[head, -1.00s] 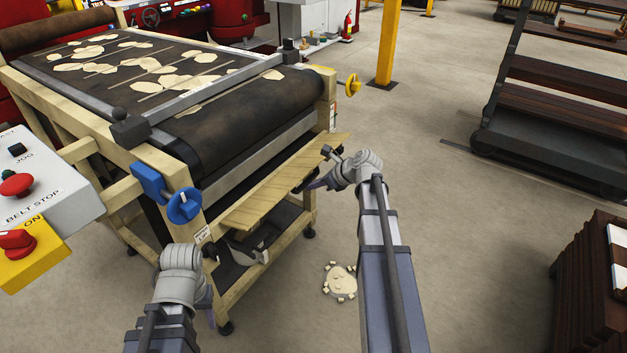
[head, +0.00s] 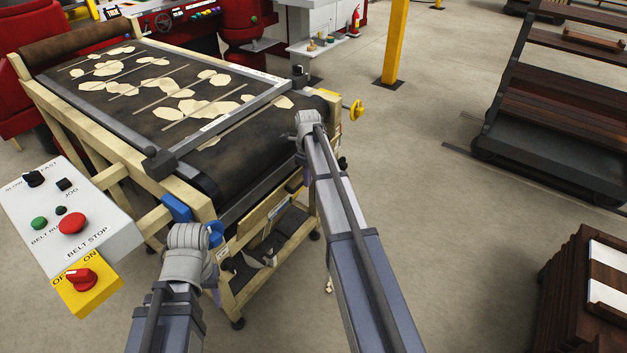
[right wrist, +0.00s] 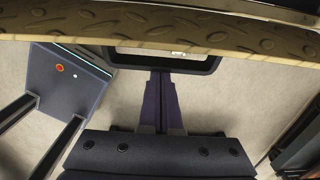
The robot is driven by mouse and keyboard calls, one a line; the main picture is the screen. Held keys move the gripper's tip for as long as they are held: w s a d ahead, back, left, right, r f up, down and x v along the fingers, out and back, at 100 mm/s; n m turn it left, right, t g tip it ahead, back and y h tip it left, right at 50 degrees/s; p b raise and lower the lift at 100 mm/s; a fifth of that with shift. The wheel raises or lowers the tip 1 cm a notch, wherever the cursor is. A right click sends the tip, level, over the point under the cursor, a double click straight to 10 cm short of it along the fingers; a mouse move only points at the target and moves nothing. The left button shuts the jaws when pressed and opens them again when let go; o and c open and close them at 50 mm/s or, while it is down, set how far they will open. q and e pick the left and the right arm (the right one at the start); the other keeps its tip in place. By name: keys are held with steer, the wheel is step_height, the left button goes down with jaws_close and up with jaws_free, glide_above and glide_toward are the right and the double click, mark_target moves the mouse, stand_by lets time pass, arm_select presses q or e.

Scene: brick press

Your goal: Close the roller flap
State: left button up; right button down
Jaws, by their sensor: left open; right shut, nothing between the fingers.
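The roller flap (head: 258,217) is a pale wooden panel below the front roller of the belt machine. In the head view it stands steep, close to the frame, partly hidden by my right arm. My right gripper (right wrist: 162,85) is shut and empty. In the head view its wrist is at the flap's right end, its fingers mostly hidden. In the right wrist view a tan, raised-pattern strip (right wrist: 165,37) crosses above the fingers; I cannot tell whether they touch it. My left gripper (head: 216,297) is open, low beside the machine's left front leg, mostly hidden by its own wrist.
The dark belt (head: 135,112) carries several pale dough-like pieces. A control box (head: 62,212) stands at left.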

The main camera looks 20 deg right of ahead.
mark_target(300, 171)
steer(key=shift+w+a+r+p, duration=0.3)
steer(key=shift+w+a+r, duration=0.1)
steer(key=shift+w, duration=0.25)
steer(key=shift+w+a+r+p, duration=0.3)
steer(key=shift+w+a+r, duration=0.1)
steer(key=shift+w, duration=0.2)
arm_select(q)
steer(key=shift+r, duration=0.75)
arm_select(e)
steer(key=shift+s+d, duration=0.1)
